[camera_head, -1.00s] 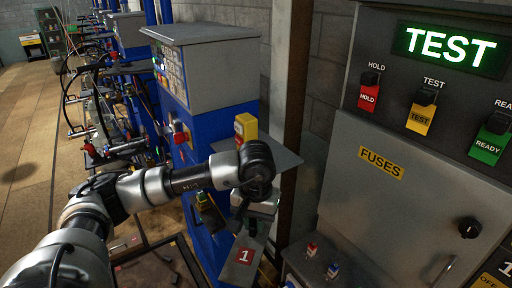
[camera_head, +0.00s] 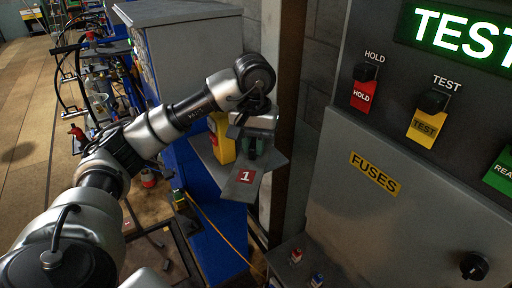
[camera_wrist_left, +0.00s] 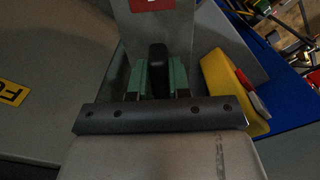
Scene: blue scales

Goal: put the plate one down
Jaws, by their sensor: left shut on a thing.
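Plate one, a grey metal plate with a red label "1" (camera_head: 246,177), hangs tilted from my left gripper (camera_head: 252,146) in the head view. In the left wrist view the gripper (camera_wrist_left: 160,80) has its greenish fingers on either side of the plate's black handle (camera_wrist_left: 158,58). The plate (camera_wrist_left: 182,32) stretches away past the fingers, its red label cut off by the top edge. In the head view the plate overlaps the grey shelf (camera_head: 212,164) of the blue scale; I cannot tell whether they touch. My right gripper is not in view.
A yellow object (camera_head: 221,136) stands on the shelf just left of the plate, and close beside my gripper in the wrist view (camera_wrist_left: 228,88). The scale's grey-and-blue cabinet (camera_head: 195,50) rises behind. A grey fuse panel (camera_head: 385,215) fills the right side.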

